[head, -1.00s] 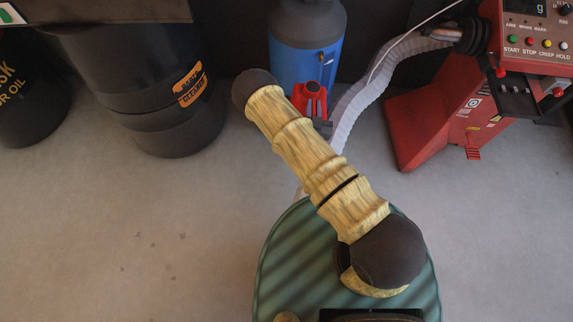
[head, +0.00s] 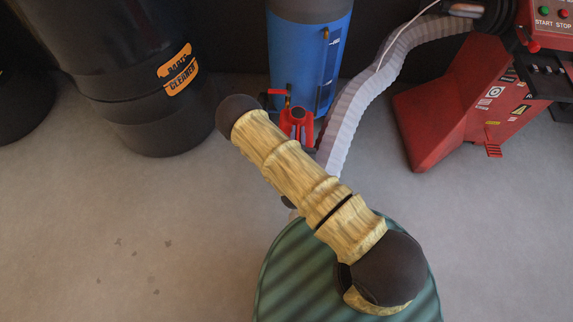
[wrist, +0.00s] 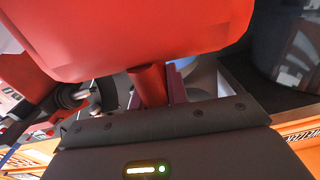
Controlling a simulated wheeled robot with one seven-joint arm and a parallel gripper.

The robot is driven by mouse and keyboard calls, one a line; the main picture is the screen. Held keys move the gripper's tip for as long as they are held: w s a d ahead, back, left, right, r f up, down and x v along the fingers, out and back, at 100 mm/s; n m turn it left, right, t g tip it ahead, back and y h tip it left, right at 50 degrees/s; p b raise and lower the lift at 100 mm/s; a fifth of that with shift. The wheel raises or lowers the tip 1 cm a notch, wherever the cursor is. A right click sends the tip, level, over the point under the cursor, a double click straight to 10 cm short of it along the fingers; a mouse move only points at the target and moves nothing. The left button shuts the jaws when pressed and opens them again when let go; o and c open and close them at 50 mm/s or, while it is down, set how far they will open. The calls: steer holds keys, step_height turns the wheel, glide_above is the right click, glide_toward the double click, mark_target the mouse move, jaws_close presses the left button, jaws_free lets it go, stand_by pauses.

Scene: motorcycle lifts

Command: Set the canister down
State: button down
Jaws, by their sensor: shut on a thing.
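A large smooth red body, which looks like the canister (wrist: 150,35), fills the top of the wrist view. A short red neck (wrist: 150,86) runs from it down towards my gripper (wrist: 165,118). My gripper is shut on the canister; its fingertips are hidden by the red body. In the head view my own arm reaches away, and its far end hides the gripper. A small red piece (head: 297,120) shows beside the arm, in front of a blue cylinder; I cannot tell whether it is part of the canister. The canister's underside and any support below are not visible.
The blue cylinder (head: 312,65) stands at the back, with a pale ribbed hose (head: 362,95) beside it. A dark parts cleaner drum (head: 140,95) is at left. A red machine (head: 450,110) with buttons stands at right. Grey floor (head: 130,220) is open at left and right.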

steer(key=s+a+f+b, duration=0.2)
steer(key=f+b, duration=0.7)
steer(key=f, duration=0.1)
steer(key=s+a+f+b, duration=0.2)
steer(key=s+f+b, duration=0.1)
steer(key=f+b, duration=0.6)
steer(key=shift+s+a+f+n, duration=0.2)
steer(key=shift+a+f+n, duration=0.15)
steer(key=shift+f, duration=0.25)
steer(key=w+b, duration=0.4)
steer(key=w, duration=0.4)
steer(key=w+b, duration=0.3)
steer(key=w, duration=0.5)
steer(key=shift+w+d+b, duration=0.2)
steer(key=shift+w+b, duration=0.1)
steer(key=shift+b, duration=0.1)
steer(key=shift+w, duration=0.1)
steer(key=shift+w+d+b, duration=0.1)
steer(key=shift+w+b, duration=0.3)
steer(key=shift+w, duration=0.15)
step_height(320, 180, down, 4)
steer(key=b, duration=0.3)
steer(key=shift+r, duration=0.25)
